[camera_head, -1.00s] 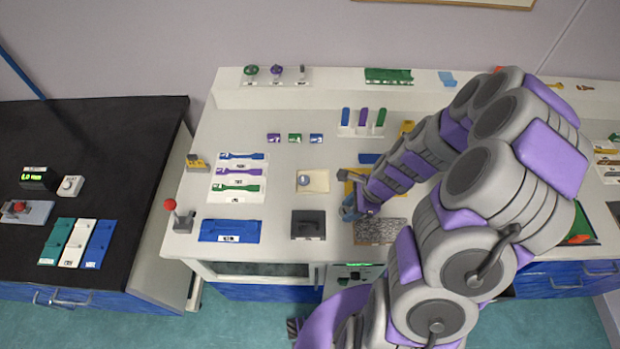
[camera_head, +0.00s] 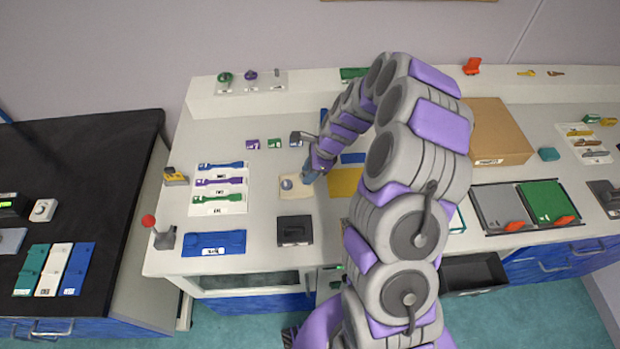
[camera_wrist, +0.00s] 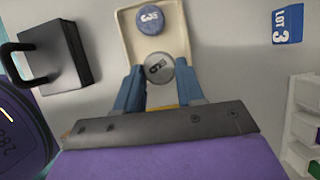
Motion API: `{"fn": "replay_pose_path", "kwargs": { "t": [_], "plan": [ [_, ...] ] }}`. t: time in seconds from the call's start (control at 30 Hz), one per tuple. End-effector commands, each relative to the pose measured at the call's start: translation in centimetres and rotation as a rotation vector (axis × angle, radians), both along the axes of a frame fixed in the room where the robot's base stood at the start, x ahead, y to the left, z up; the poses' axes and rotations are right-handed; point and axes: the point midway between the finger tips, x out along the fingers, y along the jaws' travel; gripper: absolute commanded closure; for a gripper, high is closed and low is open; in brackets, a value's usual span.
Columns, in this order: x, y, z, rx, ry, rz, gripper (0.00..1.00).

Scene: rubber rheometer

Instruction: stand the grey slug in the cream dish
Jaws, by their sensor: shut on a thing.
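The cream dish (camera_head: 298,195) lies on the pale bench, left of my gripper (camera_head: 308,174) in the head view. It also shows at the top of the wrist view (camera_wrist: 128,45). A blue slug marked 3 (camera_wrist: 150,18) stands in the dish at its far end. My gripper (camera_wrist: 160,70) is shut on the grey slug (camera_wrist: 159,69), whose marked round top faces the wrist camera. The grey slug overlaps the near end of the dish in that view. I cannot tell whether it touches the dish floor. In the head view my gripper hides it.
A dark block with a handle (camera_head: 295,230) sits close to the dish, also left in the wrist view (camera_wrist: 45,60). A blue LOT 3 card (camera_wrist: 287,22) lies right of the dish there. A white rack (camera_wrist: 303,120) stands at the right edge. A cardboard box (camera_head: 497,135) is farther right.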

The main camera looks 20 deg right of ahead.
Motion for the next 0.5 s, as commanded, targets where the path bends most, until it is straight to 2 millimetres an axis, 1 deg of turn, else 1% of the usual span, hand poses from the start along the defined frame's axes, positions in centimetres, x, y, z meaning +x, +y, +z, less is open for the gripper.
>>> {"fn": "replay_pose_path", "kwargs": {
  "t": [0.1,0.2,0.3,0.5],
  "plan": [
    [0.0,0.2,-1.8,0.002,0.004,0.001,0.9],
    [0.0,0.0,-3.2,0.004,0.003,0.002,0.9],
    [0.0,-0.2,-3.6,0.005,0.002,0.001,0.9],
    [0.0,-0.5,-3.5,0.006,0.001,0.0,0.9]
  ]
}}
